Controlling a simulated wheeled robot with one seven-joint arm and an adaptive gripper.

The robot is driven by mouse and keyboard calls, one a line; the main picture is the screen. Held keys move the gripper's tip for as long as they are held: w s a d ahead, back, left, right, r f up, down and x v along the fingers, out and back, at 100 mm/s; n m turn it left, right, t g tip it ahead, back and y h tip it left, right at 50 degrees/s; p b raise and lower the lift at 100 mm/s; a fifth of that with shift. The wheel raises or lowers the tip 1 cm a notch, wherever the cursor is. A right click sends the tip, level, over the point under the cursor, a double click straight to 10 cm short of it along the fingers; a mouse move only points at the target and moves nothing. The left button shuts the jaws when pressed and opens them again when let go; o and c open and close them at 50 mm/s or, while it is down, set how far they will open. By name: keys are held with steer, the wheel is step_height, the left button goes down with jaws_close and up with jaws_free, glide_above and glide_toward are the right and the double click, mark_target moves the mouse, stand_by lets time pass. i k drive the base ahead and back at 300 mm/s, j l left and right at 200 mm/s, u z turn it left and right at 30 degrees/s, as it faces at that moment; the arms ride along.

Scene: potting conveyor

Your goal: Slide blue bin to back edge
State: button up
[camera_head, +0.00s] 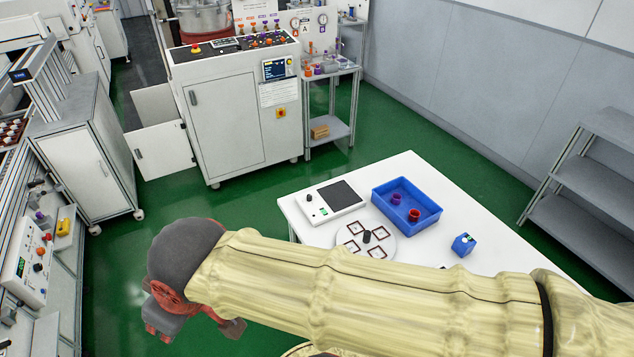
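The blue bin (425,222) is an open rectangular tray on the white table (470,256), near the table's far right edge. It holds a purple piece (396,198) and a red piece (414,214). My gripper (195,328) is at the end of my arm at the lower left, off the table's left side and well apart from the bin. Its fingers are small and partly hidden, so I cannot tell whether it is open. My forearm crosses the front of the picture and hides the table's near part.
On the table stand a white device with a dark panel (341,195), a round plate with square frames (352,241) and a small blue box (463,244). A grey shelf (580,200) stands at right. A white cabinet (225,125) stands behind. Green floor lies between.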

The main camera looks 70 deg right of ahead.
mark_target(413, 197)
steer(key=z, duration=3.15)
steer(key=i+j+z, duration=0.15)
steer(key=j, duration=0.4)
steer(key=i+j+z, duration=0.2)
steer(key=j, duration=0.3)
steer(key=j+z, duration=0.15)
steer(key=j, duration=0.4)
steer(key=i+j+z, duration=0.2)
steer(key=j, duration=0.4)
steer(key=k+l, duration=0.05)
steer(key=k, duration=0.05)
